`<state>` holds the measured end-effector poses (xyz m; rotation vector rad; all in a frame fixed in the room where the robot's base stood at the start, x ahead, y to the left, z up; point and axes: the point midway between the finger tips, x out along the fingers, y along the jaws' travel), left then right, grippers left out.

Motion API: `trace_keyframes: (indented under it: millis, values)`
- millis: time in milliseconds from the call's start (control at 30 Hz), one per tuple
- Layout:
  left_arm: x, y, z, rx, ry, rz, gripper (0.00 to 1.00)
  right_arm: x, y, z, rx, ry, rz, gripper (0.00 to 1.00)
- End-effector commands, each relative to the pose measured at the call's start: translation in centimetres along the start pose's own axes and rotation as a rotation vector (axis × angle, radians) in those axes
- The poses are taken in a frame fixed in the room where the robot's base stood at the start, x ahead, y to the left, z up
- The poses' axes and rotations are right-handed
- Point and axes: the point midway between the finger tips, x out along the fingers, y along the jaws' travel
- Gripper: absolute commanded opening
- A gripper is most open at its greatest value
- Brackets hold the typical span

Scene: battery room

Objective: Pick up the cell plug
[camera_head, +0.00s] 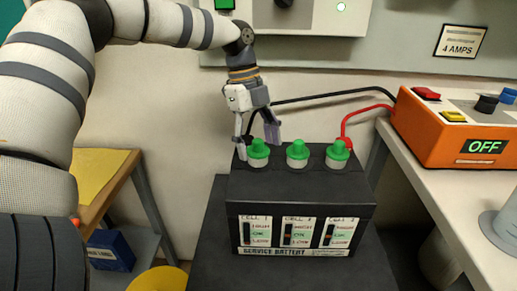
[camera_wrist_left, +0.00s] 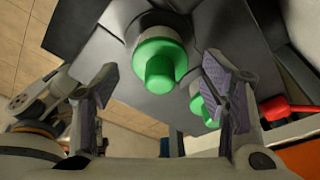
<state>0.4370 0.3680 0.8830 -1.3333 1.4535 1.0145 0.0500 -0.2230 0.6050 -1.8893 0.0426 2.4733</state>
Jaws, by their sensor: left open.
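Three green cell plugs stand in a row on top of the black service battery (camera_head: 300,195): the left plug (camera_head: 258,149), the middle plug (camera_head: 297,150) and the right plug (camera_head: 338,151). My left gripper (camera_head: 256,147) is open and empty, pointing down at the left plug, with one finger to each side of it in the picture. In the left wrist view a green plug (camera_wrist_left: 160,62) lies between and beyond the open fingers (camera_wrist_left: 163,88); I see no contact. A second plug (camera_wrist_left: 201,106) is partly hidden by one finger. My right gripper is not in view.
An orange charger box (camera_head: 450,130) reading OFF stands on a pale bench at the right. A red cable (camera_head: 366,110) and a black cable (camera_head: 330,97) run from it to the battery. A wooden table (camera_head: 100,175) stands at left, a yellow bucket (camera_head: 160,279) below.

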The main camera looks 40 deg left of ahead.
Motion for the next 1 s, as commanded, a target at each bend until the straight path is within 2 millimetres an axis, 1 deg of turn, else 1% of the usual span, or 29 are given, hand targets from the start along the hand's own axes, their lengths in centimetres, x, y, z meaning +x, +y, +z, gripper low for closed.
trace_keyframes:
  millis: [200,367,400,767,867,967,1000]
  values:
    - [0.1,0.0,0.0,0.0,-0.001,-0.002,0.66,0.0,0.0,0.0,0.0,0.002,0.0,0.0]
    - [0.1,0.0,0.0,0.0,-0.001,-0.002,0.3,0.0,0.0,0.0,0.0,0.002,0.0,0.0]
    - [0.1,0.0,0.0,0.0,-0.001,-0.002,0.29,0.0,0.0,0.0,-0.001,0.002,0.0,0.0]
    - [-0.1,0.0,-0.1,0.0,-0.001,-0.003,0.28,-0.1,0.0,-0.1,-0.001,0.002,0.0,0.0]
    - [-1.0,-0.1,-0.3,0.001,-0.002,-0.005,0.28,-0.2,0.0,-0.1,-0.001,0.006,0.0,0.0]
    - [-3.0,-0.1,-0.8,0.002,-0.002,-0.008,0.28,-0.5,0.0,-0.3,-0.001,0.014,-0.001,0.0]
    - [-4.1,0.5,-1.5,0.005,-0.001,-0.011,0.28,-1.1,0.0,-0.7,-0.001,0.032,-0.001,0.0]
